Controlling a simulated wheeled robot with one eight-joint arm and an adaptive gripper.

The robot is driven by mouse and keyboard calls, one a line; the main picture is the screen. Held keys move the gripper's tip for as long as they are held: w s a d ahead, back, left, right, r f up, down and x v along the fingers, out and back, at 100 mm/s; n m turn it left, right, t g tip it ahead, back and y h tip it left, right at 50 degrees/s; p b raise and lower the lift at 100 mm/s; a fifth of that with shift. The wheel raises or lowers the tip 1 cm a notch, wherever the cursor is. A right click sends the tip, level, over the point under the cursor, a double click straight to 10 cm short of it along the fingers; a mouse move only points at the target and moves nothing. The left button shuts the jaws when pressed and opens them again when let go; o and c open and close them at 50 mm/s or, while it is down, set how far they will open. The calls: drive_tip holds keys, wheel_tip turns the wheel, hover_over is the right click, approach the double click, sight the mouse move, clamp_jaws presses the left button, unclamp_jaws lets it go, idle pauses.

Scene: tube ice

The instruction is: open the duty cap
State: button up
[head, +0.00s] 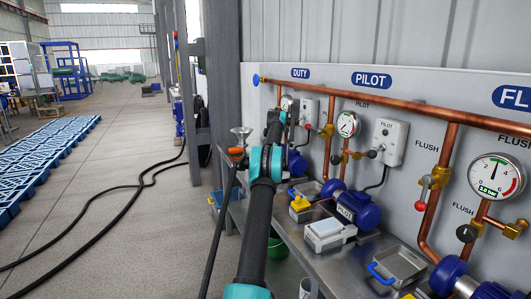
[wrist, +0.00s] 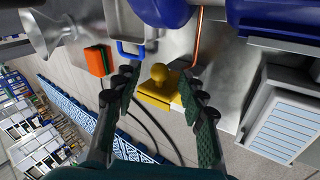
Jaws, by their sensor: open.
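The duty section is marked by a blue DUTY sign (head: 301,73) at the left of the panel. A yellow piece with a round knob on a flat base (wrist: 157,92), likely the duty cap, sits on the bench; it also shows in the head view (head: 299,204). My gripper (wrist: 160,72) is open and empty. In the wrist view its fingers stand on either side of the yellow knob, with gaps; I cannot tell its height above it. In the head view my arm hides part of the duty section.
A metal tray with a blue handle (wrist: 131,47), an orange-green sponge (wrist: 97,61) and a funnel (wrist: 52,28) lie left of the yellow piece. A white box (head: 325,231) and blue pump (head: 356,209) stand nearby. Copper pipes (head: 400,104) run along the panel.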

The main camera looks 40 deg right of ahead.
drive_tip(key=shift+v, duration=1.95)
drive_tip(key=s+a+r+m+g+y, duration=0.1)
drive_tip(key=a+m, duration=0.1)
drive_tip(key=a, duration=1.4)
drive_tip(key=s+a+m, duration=0.2)
drive_tip(key=a+m, duration=0.1)
drive_tip(key=a, duration=1.3)
drive_tip(key=s+a+f+m, duration=0.3)
drive_tip(key=s+a, duration=0.8)
drive_tip(key=a, duration=0.5)
drive_tip(key=s+a+f+m, duration=0.1)
drive_tip(key=s+a+f, duration=0.4)
drive_tip(key=s, duration=0.6)
drive_tip(key=s+a+f+m+g, duration=0.1)
drive_tip(key=s+a+f, duration=0.4)
drive_tip(key=s, duration=0.6)
drive_tip(key=s+a+f+m, duration=0.3)
drive_tip(key=s+a+f, duration=0.3)
drive_tip(key=s, duration=0.5)
